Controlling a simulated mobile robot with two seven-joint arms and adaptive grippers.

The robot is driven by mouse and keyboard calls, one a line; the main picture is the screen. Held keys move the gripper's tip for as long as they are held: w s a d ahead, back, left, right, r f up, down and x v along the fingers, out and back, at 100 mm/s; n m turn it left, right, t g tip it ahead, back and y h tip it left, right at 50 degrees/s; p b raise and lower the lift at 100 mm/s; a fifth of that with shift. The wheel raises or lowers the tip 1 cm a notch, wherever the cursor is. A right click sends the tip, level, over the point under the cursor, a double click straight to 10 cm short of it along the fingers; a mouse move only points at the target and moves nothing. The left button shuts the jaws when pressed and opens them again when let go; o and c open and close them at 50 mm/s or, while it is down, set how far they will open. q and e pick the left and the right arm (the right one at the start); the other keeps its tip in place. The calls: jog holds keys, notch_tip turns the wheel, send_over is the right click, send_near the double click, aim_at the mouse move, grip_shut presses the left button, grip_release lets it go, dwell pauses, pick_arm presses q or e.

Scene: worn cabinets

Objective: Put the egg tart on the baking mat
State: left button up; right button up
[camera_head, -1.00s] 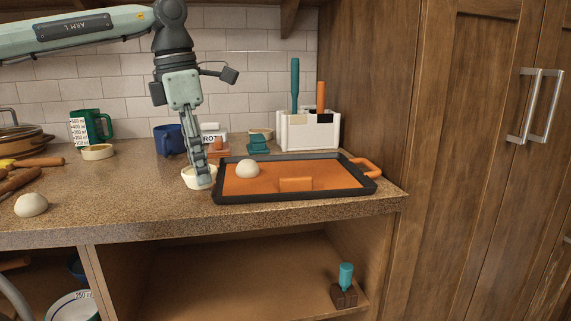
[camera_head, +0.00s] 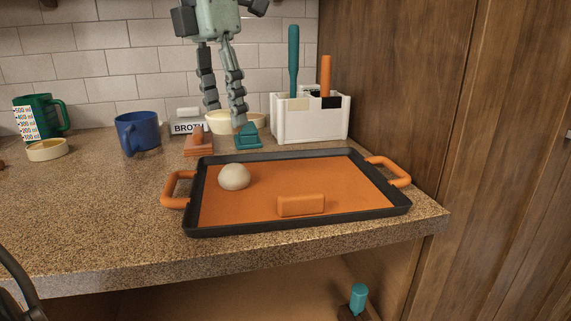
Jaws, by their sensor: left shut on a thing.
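The egg tart (camera_head: 219,122) is a pale cream round cup. My left gripper (camera_head: 224,114) comes down from the top and is shut on it, with the fingers around its sides. The tart is behind the tray's back left part in the picture, apart from the mat. The baking mat (camera_head: 330,176) is an orange sheet lying in a black tray with orange handles. My right gripper is not in view.
A pale dough ball (camera_head: 234,177) and an orange block (camera_head: 301,205) occupy the mat's left and front. Its middle and right are clear. A white utensil holder (camera_head: 312,122), teal block (camera_head: 248,139), broth box (camera_head: 187,124) and blue mug (camera_head: 138,132) stand behind.

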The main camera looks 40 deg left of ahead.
pick_arm(q)
jog(key=w+d+f, duration=0.4)
jog(key=w, duration=0.1)
jog(key=w+d+f+p, duration=0.1)
jog(key=w+d+f, duration=0.1)
jog(key=w, duration=0.1)
jog(key=shift+d+f, duration=0.1)
jog(key=shift+d, duration=0.05)
jog(key=shift+f, duration=0.25)
notch_tip(320, 180, down, 2)
jog(key=shift+s+f, duration=0.1)
jog(key=shift+f, duration=0.6)
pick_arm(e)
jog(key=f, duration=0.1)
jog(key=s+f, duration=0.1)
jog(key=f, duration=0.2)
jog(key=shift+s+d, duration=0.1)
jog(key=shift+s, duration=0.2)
